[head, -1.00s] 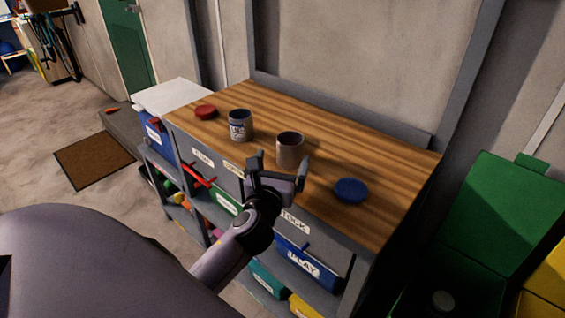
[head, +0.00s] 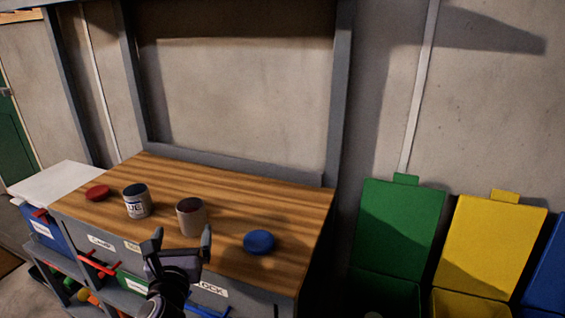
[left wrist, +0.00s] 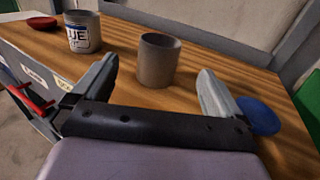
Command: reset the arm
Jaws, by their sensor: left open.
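My left gripper (head: 182,243) is open and empty at the front edge of the wooden workbench (head: 290,205). In the left wrist view its two fingers (left wrist: 158,90) stand wide apart, with a plain grey can (left wrist: 158,60) upright beyond them. That can also shows in the head view (head: 191,217), just behind the gripper and apart from it. A can labelled in blue (head: 137,201) stands to its left. A red lid (head: 97,193) lies at the left end, and a blue lid (head: 259,242) lies at the right. My right gripper is not in view.
Labelled drawers and bins (head: 100,243) sit below the benchtop. A white-topped box (head: 65,183) stands at its left end. Green (head: 400,220) and yellow (head: 495,240) lidded bins stand open at the right. The back of the benchtop is clear.

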